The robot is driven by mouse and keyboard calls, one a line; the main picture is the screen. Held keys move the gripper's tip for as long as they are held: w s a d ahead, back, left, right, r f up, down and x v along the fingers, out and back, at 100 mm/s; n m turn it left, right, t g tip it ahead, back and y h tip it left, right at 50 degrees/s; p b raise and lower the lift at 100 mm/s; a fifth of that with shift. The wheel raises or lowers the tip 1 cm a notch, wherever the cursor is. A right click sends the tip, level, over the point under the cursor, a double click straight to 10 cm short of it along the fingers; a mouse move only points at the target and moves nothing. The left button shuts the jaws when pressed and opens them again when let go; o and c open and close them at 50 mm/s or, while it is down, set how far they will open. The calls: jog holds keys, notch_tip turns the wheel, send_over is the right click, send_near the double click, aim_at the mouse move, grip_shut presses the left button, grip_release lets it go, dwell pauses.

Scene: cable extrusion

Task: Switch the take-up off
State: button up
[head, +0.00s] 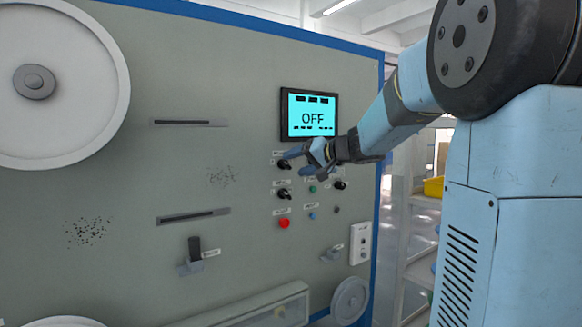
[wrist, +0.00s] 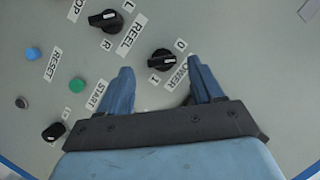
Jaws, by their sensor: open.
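The take-up panel's screen (head: 309,116) is lit cyan and reads OFF. The black POWER knob (wrist: 160,62), marked 0 and I, shows in the wrist view; in the head view it (head: 284,165) sits below the screen, beside my fingertips. My gripper (head: 297,155) is open and reaches in from the right. In the wrist view its two blue fingertips (wrist: 160,70) stand one on each side of the knob, with visible gaps. I cannot tell which mark the knob points to, or how far the fingertips are from the panel.
A REEL knob (wrist: 106,20), marked L and R, is close by. A green START button (wrist: 76,86), a blue RESET button (wrist: 33,54) and another black knob (wrist: 53,132) are near. A red button (head: 284,223) is lower. A large white reel (head: 85,85) is at left.

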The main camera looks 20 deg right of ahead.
jog(key=v, duration=0.9)
jog(key=shift+s+d, duration=0.25)
jog(key=shift+s, duration=0.05)
jog(key=s+a+f+n+g+h, duration=0.1)
jog(key=s+a+f+g+h, duration=0.2)
jog(key=s+f, duration=0.6)
jog(key=s+a+f+n+g+h, duration=0.1)
jog(key=s+a+f+g+h, duration=0.2)
jog(key=s+f, duration=0.7)
jog(key=s+a+h, duration=0.1)
jog(key=s, duration=0.6)
jog(key=shift+a+g+h, duration=0.3)
jog(key=shift+h, duration=0.1)
jog(key=shift+s+d+f, duration=0.25)
jog(key=shift+s+f, duration=0.1)
